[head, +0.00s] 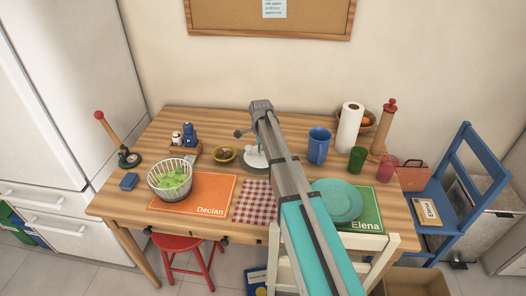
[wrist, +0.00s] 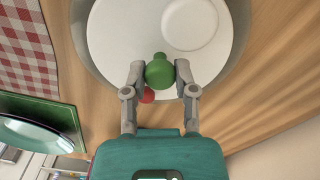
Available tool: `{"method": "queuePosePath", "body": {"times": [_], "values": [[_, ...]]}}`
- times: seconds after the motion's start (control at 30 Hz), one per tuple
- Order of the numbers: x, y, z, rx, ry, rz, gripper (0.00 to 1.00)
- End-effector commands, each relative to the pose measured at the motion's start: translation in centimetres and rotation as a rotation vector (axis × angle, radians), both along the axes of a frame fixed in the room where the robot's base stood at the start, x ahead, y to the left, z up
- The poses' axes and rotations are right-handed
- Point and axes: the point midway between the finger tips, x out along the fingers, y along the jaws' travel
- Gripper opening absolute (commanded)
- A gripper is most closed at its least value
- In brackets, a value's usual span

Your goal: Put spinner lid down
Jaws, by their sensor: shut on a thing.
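The spinner lid (wrist: 115,30) is a white disc with a green knob and a raised ring, seen from close above in the wrist view. My gripper (wrist: 159,72) is shut on the green knob (wrist: 159,71). In the head view the lid (head: 254,160) shows as a white disc near the table's middle, partly hidden by my arm. A grey band edges the lid; whether the lid touches the table I cannot tell. The spinner basket (head: 157,187), white with green leaves in it, stands uncovered on the orange mat (head: 222,187).
A checked napkin (head: 252,205) lies in front. A teal plate (head: 338,200) rests on the green mat (head: 372,218). Bare wood (head: 210,122) shows behind.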

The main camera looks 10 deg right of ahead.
Motion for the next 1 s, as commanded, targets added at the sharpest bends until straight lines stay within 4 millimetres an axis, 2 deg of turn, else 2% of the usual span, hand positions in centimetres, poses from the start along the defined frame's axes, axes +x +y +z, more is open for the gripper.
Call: {"method": "queuePosePath", "body": {"times": [0.3,0.33,0.5,1.0], "values": [[0.00,0.03,-0.36,0.000,0.000,0.000,0.00],[0.00,0.03,-0.34,0.000,0.000,0.000,0.38],[0.00,0.04,-0.25,0.000,0.000,0.000,0.70],[0.00,0.07,-0.05,0.000,0.000,0.001,0.71]]}}
